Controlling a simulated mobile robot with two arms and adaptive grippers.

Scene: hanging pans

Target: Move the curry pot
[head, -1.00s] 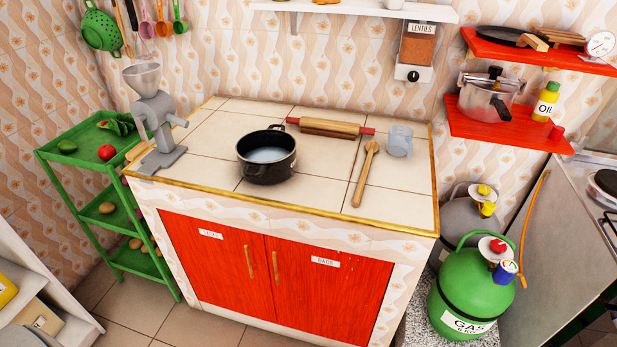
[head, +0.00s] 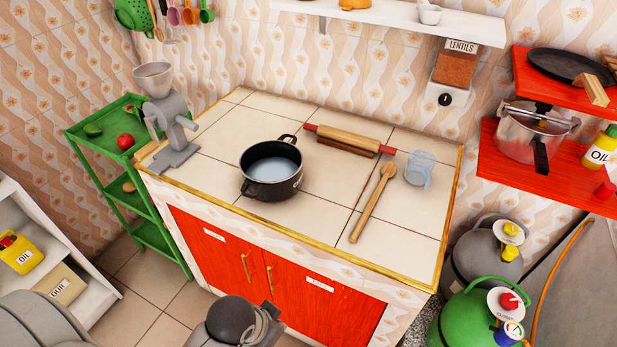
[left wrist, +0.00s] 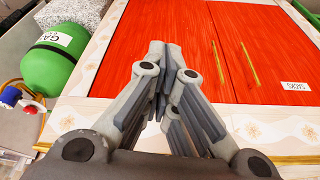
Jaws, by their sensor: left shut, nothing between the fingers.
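A black pot (head: 271,170) with two side handles stands upright on the tiled counter (head: 325,180), left of its middle. It has no lid, and its inside looks pale blue-grey. Nothing touches it. My left gripper (left wrist: 164,52) is shut and empty in the left wrist view, with the red cabinet doors beyond its fingers. The pot is not in that view. A grey part of my arm shows low in the head view, in front of the cabinet and apart from the pot. My right gripper is not in view.
A grinder (head: 168,120) stands left of the pot. A rolling pin (head: 348,140), wooden spoon (head: 372,203) and clear measuring cup (head: 419,169) lie or stand to its right. A metal pressure cooker (head: 533,132) sits on a red shelf. A green gas cylinder (head: 470,318) stands at lower right.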

